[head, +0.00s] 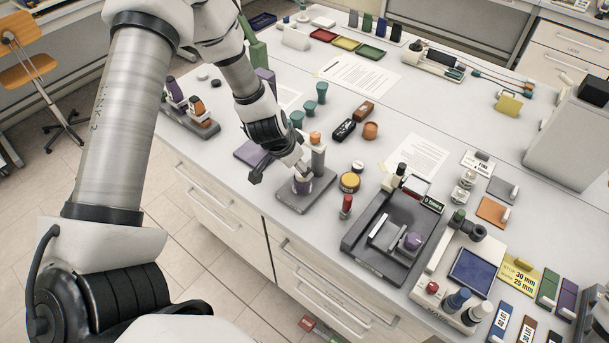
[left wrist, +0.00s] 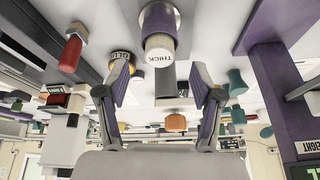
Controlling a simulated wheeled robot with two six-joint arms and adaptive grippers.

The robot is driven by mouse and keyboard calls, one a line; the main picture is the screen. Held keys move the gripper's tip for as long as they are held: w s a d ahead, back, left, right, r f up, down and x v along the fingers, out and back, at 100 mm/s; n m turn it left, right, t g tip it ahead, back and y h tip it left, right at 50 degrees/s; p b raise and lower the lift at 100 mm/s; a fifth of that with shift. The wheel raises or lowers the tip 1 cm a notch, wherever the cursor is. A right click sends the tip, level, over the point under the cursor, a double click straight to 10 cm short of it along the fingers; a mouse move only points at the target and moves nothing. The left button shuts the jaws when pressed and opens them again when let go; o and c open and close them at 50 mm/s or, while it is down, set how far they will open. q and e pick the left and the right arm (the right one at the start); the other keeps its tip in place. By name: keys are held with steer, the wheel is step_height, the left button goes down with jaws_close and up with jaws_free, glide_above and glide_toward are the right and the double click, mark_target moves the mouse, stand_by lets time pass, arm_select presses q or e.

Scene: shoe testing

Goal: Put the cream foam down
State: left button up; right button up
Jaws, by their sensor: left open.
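Beyond the fingertips, a pale cylinder marked THICK (left wrist: 160,50) lines up with a purple round piece (left wrist: 158,19) on the stand. The purple piece (head: 302,186) also shows under the fingers in the head view.
A dark tester (head: 372,258) lies farther right. A purple slab (head: 253,154) lies left of it. The table's front edge is close by.

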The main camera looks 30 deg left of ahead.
arm_select(q)
steer(key=b+x, duration=0.1)
steer(key=x, duration=0.2)
steer(key=shift+f, duration=0.35)
steer(key=c, duration=0.8)
steer(key=shift+c, duration=0.2)
steer(key=shift+r, duration=0.15)
